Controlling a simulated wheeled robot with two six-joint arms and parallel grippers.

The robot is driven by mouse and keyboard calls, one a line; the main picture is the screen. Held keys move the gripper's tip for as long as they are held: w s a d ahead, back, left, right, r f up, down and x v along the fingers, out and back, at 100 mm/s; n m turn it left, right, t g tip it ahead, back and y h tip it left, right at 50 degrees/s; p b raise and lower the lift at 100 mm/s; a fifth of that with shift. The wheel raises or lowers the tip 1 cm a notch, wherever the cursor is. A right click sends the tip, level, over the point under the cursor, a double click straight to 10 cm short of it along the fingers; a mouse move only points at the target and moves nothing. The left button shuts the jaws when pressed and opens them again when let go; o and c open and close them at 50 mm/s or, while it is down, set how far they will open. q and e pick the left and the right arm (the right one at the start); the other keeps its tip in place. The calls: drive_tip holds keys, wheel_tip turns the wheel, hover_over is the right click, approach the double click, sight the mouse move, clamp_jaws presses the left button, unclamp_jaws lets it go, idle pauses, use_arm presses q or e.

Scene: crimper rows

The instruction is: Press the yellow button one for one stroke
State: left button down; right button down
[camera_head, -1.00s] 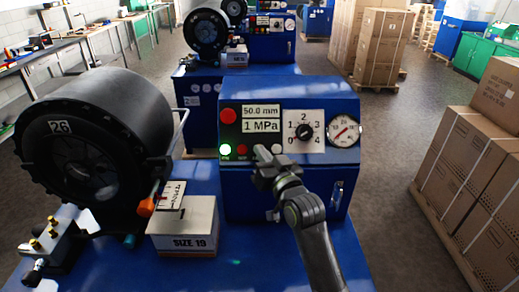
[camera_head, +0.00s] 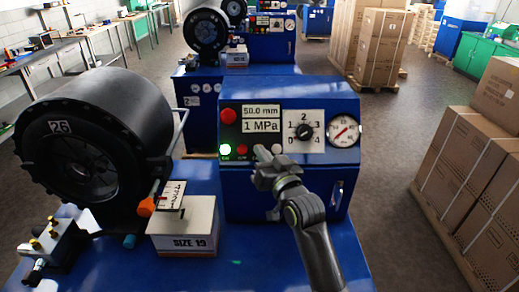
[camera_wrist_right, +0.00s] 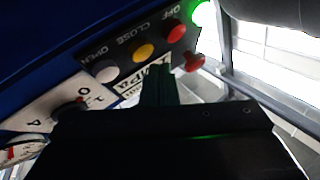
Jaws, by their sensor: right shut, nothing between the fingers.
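The yellow button (camera_wrist_right: 143,52), marked CLOSE, shows in the right wrist view, where the panel appears upside down. It sits between the white OPEN button (camera_wrist_right: 107,70) and the red OFF button (camera_wrist_right: 176,31). In the head view my right gripper (camera_head: 262,154) covers the yellow button, between the red button (camera_head: 242,150) and the white button (camera_head: 278,150). The right gripper is shut and empty, its fingertips (camera_wrist_right: 158,70) beside the yellow button in the wrist view. I cannot tell whether they touch it. My left gripper is not in view.
The blue control box carries a lit green button (camera_head: 225,150), a large red button (camera_head: 228,116), a display (camera_head: 261,126), a dial (camera_head: 305,131) and a gauge (camera_head: 345,131). To the left are a black crimper head (camera_head: 100,140) and a box marked SIZE 19 (camera_head: 188,243).

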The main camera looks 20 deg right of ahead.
drive_tip(key=shift+w, duration=0.1)
drive_tip(key=shift+w+d+f, duration=0.1)
drive_tip(key=shift+w+f, duration=0.15)
drive_tip(key=shift+w+d+f, duration=0.1)
drive_tip(key=shift+w+f, duration=0.15)
drive_tip(key=shift+w, duration=0.15)
idle(0.8)
idle(0.4)
drive_tip(key=shift+s+a+r+p, duration=0.2)
drive_tip(key=shift+s+r+p, duration=0.3)
drive_tip(key=shift+s, duration=0.25)
drive_tip(key=s+r+p, duration=0.1)
drive_tip(key=s+p, duration=0.1)
drive_tip(key=s+a+r, duration=0.1)
drive_tip(key=s, duration=0.1)
drive_tip(key=shift+a+r+p, duration=0.1)
drive_tip(key=shift+r+p, duration=0.25)
drive_tip(key=shift+p, duration=0.05)
